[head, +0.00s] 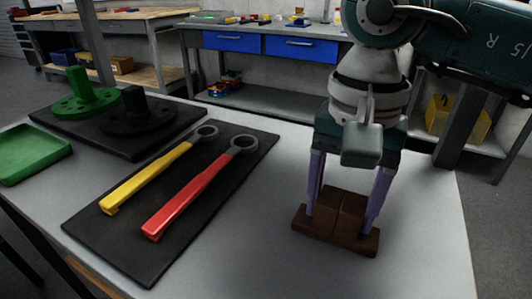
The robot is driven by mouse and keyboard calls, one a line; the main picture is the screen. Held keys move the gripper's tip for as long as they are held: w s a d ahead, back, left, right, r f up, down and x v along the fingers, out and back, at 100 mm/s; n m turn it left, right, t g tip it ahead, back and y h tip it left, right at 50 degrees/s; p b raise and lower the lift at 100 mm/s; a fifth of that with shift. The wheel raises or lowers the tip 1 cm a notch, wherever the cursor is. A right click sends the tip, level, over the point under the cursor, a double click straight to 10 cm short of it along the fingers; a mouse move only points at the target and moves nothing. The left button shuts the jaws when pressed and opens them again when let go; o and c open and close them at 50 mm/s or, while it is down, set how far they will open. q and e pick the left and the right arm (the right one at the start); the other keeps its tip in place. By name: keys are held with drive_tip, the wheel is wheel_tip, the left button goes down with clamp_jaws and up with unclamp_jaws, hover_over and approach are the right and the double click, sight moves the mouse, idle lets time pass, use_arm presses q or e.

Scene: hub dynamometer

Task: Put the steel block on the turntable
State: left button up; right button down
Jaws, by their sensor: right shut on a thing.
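A brown stepped block (340,215) with a seam down its middle is at the right part of the grey table. It is the only block I see, and its colour is brown rather than bare steel. My right gripper (344,200) points down over it, with one purple finger at each side, shut on its raised middle. The block's base is at or very near the tabletop; I cannot tell if it touches. No turntable can be made out. My left gripper is not in view.
A black mat (200,225) holds a yellow wrench (150,182) and a red wrench (190,197). A dark board (150,145) carries a green flanged hub (85,98) and a black one (138,115). A green tray (32,155) is at left. Table (290,165) is clear around the block.

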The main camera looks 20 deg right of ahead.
drive_tip(key=shift+r, duration=0.1)
drive_tip(key=shift+f, duration=0.2)
unclamp_jaws()
